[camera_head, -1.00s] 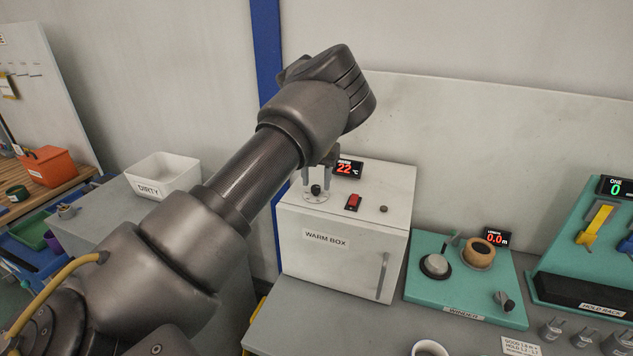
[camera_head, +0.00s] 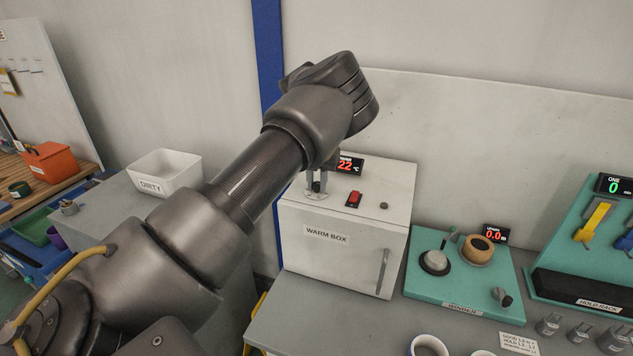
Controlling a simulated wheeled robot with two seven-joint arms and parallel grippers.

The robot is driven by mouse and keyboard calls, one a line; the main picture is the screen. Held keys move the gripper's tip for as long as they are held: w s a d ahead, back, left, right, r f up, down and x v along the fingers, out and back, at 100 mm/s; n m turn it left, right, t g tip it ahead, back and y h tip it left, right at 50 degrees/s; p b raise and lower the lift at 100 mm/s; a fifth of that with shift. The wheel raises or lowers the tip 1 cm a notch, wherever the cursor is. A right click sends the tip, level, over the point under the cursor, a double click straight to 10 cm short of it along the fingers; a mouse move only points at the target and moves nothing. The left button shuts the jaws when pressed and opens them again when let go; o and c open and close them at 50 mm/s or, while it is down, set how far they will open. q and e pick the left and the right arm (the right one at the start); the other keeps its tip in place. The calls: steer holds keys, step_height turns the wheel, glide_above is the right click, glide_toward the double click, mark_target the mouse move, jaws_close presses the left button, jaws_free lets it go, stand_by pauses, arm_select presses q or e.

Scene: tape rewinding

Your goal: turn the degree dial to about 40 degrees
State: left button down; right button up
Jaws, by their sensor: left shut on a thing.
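The degree dial (camera_head: 316,188) is a small dark knob on a pale disc at the left of the white warm box's top. My left gripper (camera_head: 317,181) points down over it and is shut on the knob. The fingers and arm hide much of the dial, so its marks cannot be read. The warm box's display (camera_head: 349,165) shows 22 in red, partly covered by my arm. My right gripper is not in view.
The warm box (camera_head: 335,265) has a red switch (camera_head: 353,199) beside the dial. A teal winder (camera_head: 450,290) stands to its right, with a hold rack (camera_head: 590,292) beyond. A white dirty bin (camera_head: 150,185) is at left. A cup (camera_head: 428,345) stands at the front.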

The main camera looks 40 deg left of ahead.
arm_select(q)
steer(key=shift+m, duration=0.4)
steer(key=m, duration=0.6)
steer(key=shift+r+m, duration=0.1)
steer(key=shift+m, duration=0.3)
steer(key=m+p, duration=0.1)
steer(key=m, duration=0.2)
steer(key=shift+m, duration=0.3)
steer(key=m+p, duration=0.2)
steer(key=m, duration=0.4)
steer(key=shift+p, duration=0.4)
steer(key=m+p, duration=0.1)
steer(key=m, duration=0.3)
steer(key=shift+p, duration=0.35)
steer(key=shift+m+p, duration=0.35)
steer(key=shift+m, duration=0.85)
